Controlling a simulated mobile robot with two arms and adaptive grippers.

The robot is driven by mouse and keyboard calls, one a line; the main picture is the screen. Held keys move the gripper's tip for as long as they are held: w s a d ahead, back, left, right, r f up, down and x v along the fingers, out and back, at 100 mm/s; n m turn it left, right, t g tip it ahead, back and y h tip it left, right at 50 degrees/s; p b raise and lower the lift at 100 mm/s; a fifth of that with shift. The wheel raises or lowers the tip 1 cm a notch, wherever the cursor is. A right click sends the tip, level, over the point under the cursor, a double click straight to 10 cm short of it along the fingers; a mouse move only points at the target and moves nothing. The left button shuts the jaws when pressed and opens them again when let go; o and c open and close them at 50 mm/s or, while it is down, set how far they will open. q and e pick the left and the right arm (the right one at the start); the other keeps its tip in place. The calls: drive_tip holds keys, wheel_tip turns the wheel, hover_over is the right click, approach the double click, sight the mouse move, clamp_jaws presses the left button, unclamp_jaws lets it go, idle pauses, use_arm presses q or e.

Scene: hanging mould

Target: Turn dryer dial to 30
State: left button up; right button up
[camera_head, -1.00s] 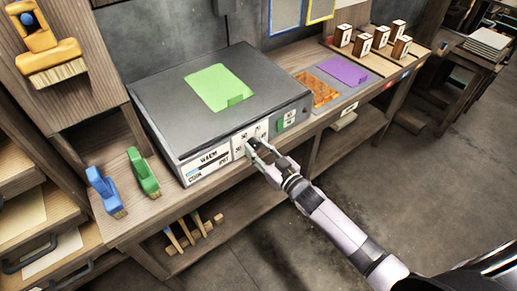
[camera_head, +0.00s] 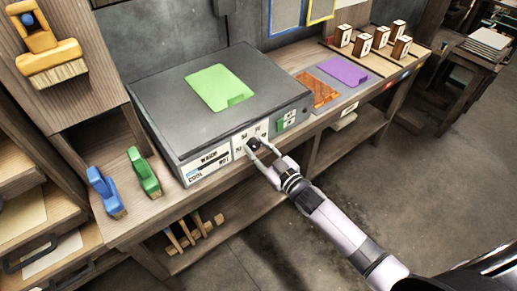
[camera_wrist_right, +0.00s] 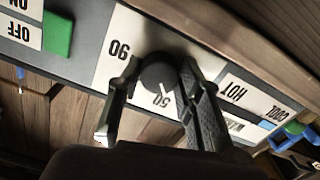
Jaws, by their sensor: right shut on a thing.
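The dryer (camera_head: 215,100) is a dark grey box on the bench, with a white front panel. Its dial (camera_head: 254,144) is a dark round knob on that panel, ringed by number labels. The right wrist view shows the dial (camera_wrist_right: 158,72) between the two fingers of my right gripper (camera_wrist_right: 155,95), which is shut on it. A short white mark on the knob points at or close to the 50 label. The 90 label is readable; the 30 label is hidden by a finger in that view. My right gripper (camera_head: 263,152) reaches the panel from the front right. My left gripper is out of view.
A green switch (camera_head: 281,125) sits right of the dial, and a WARM/HOT/COOL scale (camera_head: 208,166) left of it. A green sheet (camera_head: 220,87) lies on the dryer lid. Blue (camera_head: 104,190) and green (camera_head: 144,172) brushes stand at the left. Wooden blocks stand at the right.

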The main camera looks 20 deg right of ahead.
drive_tip(key=n, duration=0.4)
drive_tip(key=shift+n, duration=0.3)
drive_tip(key=n, duration=0.4)
drive_tip(key=shift+d+b, duration=0.1)
drive_tip(key=shift+b, duration=0.3)
drive_tip(key=shift+n, duration=0.4)
drive_tip(key=o, duration=1.2)
drive_tip(key=shift+c, duration=0.2)
